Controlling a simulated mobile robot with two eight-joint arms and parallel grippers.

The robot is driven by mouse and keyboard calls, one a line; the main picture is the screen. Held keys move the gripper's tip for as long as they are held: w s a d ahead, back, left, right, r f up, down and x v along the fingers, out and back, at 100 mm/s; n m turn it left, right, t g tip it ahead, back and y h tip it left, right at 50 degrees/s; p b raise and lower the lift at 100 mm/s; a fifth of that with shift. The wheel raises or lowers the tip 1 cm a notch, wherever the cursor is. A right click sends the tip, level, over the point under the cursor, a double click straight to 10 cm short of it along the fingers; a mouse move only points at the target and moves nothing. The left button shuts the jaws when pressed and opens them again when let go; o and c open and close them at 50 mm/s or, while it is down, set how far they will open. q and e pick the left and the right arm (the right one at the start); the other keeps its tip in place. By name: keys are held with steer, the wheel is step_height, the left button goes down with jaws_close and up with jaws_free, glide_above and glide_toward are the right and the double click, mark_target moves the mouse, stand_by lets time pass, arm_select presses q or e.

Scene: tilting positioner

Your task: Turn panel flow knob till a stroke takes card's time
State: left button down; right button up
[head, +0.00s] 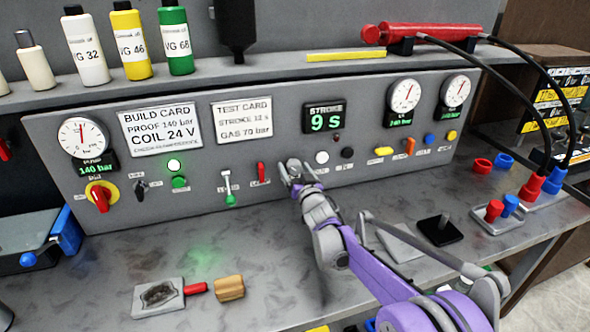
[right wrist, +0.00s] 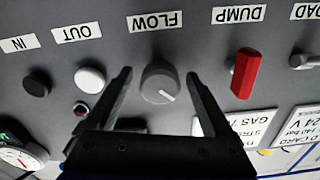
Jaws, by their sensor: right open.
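The grey flow knob (right wrist: 158,84) sits under the FLOW label (right wrist: 155,21) in the right wrist view, which is upside down; its white mark points to the picture's lower right. My right gripper (right wrist: 159,76) is open, with one finger either side of the knob and a visible gap at each side. In the head view my right gripper (head: 293,170) is at the panel (head: 290,205) and hides most of the knob. The stroke display (head: 324,118) reads 9 s. The test card (head: 242,120) gives a stroke time, perhaps 12 s, and gas 70 bar. My left gripper is not in view.
The red dump lever (right wrist: 244,74) is beside the knob. White (right wrist: 90,78) and black (right wrist: 37,83) buttons are on its other side. The bench (head: 240,255) holds a tray with a dark patch (head: 158,296), a wooden block (head: 229,288) and hose couplings (head: 531,187).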

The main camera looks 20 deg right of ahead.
steer(key=c, duration=1.3)
steer(key=shift+c, duration=0.2)
steer(key=shift+n, duration=0.3)
steer(key=n, duration=0.5)
steer(key=shift+n+p, duration=0.3)
steer(key=n, duration=0.3)
steer(key=shift+p, duration=0.3)
steer(key=shift+n+p, duration=0.35)
steer(key=shift+n, duration=1.55)
